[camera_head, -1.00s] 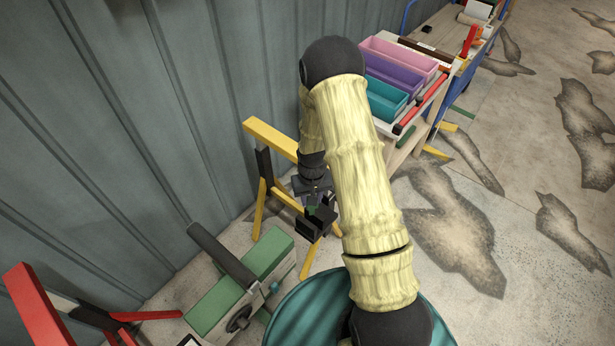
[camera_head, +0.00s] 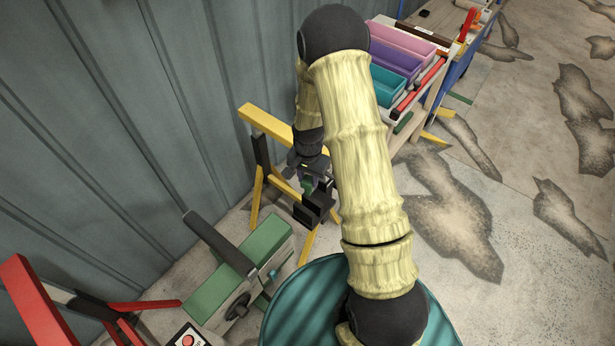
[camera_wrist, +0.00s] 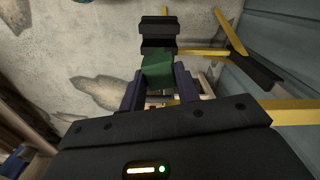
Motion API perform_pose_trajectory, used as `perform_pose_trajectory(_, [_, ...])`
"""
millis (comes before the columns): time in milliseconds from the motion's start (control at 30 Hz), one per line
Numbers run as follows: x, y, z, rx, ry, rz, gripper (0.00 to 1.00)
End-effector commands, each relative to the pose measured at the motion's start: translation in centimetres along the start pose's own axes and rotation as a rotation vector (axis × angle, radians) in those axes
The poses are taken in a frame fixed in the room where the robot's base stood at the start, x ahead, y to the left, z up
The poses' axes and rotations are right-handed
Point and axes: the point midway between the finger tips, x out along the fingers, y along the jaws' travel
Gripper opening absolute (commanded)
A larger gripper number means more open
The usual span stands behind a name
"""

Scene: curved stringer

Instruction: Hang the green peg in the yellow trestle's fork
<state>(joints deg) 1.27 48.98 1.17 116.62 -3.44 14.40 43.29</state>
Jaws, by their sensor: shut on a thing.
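The green peg (camera_wrist: 158,72) is held between my gripper's fingers (camera_wrist: 160,88) in the wrist view, with a black notched block at its far end. In the head view a bit of green peg (camera_head: 307,187) shows at my gripper (camera_head: 308,174), with the black block below it. The yellow trestle (camera_head: 267,122) stands by the wall, its top beam up and left of my gripper, with a black upright piece under it. In the wrist view the trestle's yellow beam (camera_wrist: 292,112) is at the right, apart from the peg. I cannot make out the fork clearly.
A green-topped bench with a dark bar (camera_head: 232,272) stands lower left. A red trestle (camera_head: 35,302) is at the far left. A teal drum (camera_head: 310,300) is in front. Coloured bins (camera_head: 400,60) stand on a cart at the back. Open floor lies to the right.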

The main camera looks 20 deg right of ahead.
Motion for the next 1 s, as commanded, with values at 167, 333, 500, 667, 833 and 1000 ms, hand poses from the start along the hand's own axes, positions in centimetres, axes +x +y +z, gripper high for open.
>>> perform_pose_trajectory(167, [-0.7,0.0,0.1,0.194,0.001,0.000,0.10])
perform_pose_trajectory(333, [-0.9,-0.1,0.2,0.238,0.000,0.001,0.10])
perform_pose_trajectory(500, [-0.9,-0.1,0.2,0.236,0.000,0.001,0.10])
perform_pose_trajectory(667, [-1.0,-0.1,0.2,0.237,0.000,0.001,0.10])
perform_pose_trajectory(833, [0.0,0.0,0.2,0.237,-0.001,0.002,0.10])
perform_pose_trajectory(1000, [1.4,0.0,0.2,0.236,-0.001,0.002,0.10])
